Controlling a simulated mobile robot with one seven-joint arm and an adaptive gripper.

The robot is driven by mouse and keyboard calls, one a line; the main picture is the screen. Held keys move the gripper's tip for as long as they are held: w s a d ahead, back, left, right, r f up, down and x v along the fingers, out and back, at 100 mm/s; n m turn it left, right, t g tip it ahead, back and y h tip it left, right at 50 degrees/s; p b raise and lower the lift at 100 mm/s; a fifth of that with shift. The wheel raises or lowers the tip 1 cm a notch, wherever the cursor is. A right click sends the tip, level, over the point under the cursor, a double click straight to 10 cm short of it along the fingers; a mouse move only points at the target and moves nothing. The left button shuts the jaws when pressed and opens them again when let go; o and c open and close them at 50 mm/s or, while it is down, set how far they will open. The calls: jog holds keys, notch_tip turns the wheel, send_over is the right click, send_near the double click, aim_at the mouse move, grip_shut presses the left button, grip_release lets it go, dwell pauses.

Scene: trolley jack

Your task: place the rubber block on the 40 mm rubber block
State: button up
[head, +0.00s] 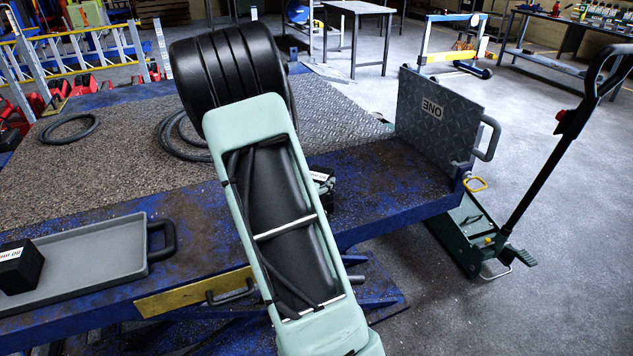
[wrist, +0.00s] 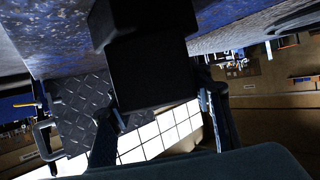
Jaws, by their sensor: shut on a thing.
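My gripper (wrist: 160,101) is shut on a black rubber block (wrist: 152,72), with a finger on each side in the wrist view. A second black block (wrist: 142,14) shows beyond it at the top of that view, against the blue lift table. The two blocks overlap in the picture; I cannot tell whether they touch. In the head view my arm hides most of the gripper; a dark block with a white label (head: 319,177) shows just right of the arm, above the blue table edge. Which block this is, I cannot tell.
A grey tray (head: 95,258) at the left holds another labelled black block (head: 20,266). Black rings (head: 70,130) lie on the textured table top. A tread-plate flap (head: 437,118) stands at the table's right end. A green trolley jack (head: 470,240) with a tall handle is beside it.

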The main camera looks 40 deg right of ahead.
jog(key=shift+f, duration=0.15)
jog(key=o, duration=1.6)
jog(key=shift+a+r, duration=0.2)
jog(key=shift+r, duration=0.1)
jog(key=p+v, duration=0.2)
jog(key=v, duration=0.9)
jog(key=shift+s+a+p, duration=0.2)
jog(key=shift+a+p, duration=0.05)
jog(key=shift+p, duration=0.05)
